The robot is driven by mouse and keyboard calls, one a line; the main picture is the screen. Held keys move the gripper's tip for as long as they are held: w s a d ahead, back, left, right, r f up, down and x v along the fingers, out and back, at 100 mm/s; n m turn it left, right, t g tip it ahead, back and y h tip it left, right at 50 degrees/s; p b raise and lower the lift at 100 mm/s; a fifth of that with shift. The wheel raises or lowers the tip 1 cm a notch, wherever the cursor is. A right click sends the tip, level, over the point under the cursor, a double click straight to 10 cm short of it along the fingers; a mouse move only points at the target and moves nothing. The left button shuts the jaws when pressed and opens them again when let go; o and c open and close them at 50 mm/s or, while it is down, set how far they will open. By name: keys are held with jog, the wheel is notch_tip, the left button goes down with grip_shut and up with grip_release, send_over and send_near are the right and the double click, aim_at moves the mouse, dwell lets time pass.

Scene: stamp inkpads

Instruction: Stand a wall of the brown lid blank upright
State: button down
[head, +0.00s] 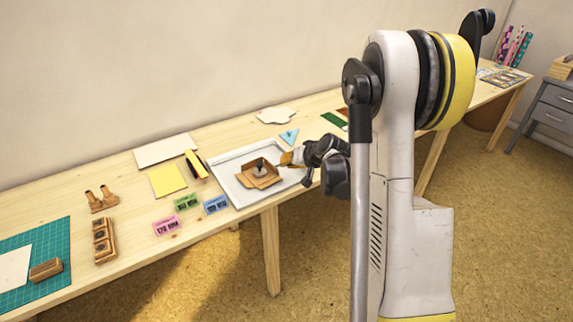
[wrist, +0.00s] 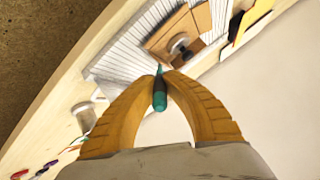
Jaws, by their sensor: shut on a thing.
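The brown lid blank (head: 263,183) lies on the white tray (head: 226,190), with a grey knobbed piece (head: 260,170) standing in its middle. Some of its walls look raised, but I cannot tell exactly which. The blank (wrist: 163,37) and the knobbed piece (wrist: 180,45) also show at the top of the wrist view. My gripper (head: 288,158) is at the right side of the blank in the head view. In the wrist view its yellow fingers (wrist: 160,80) are shut on a slim teal and dark tool (wrist: 159,98). Whether the tool touches the blank is unclear.
Green (head: 187,201), blue (head: 216,204) and pink (head: 166,226) labelled blocks stand left of the tray. A yellow sheet (head: 167,180) lies behind them. A wooden holder (head: 104,240) and a teal mat (head: 52,240) are farther left. The wall closes off the back.

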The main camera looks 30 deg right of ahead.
jog(key=shift+d+r, duration=0.3)
jog(key=shift+d, duration=0.35)
notch_tip(320, 180, up, 7)
jog(key=p, duration=0.5)
jog(key=shift+d+r, duration=0.2)
jog(key=shift+d, duration=0.25)
jog(key=shift+w, duration=0.1)
dwell(0.5)
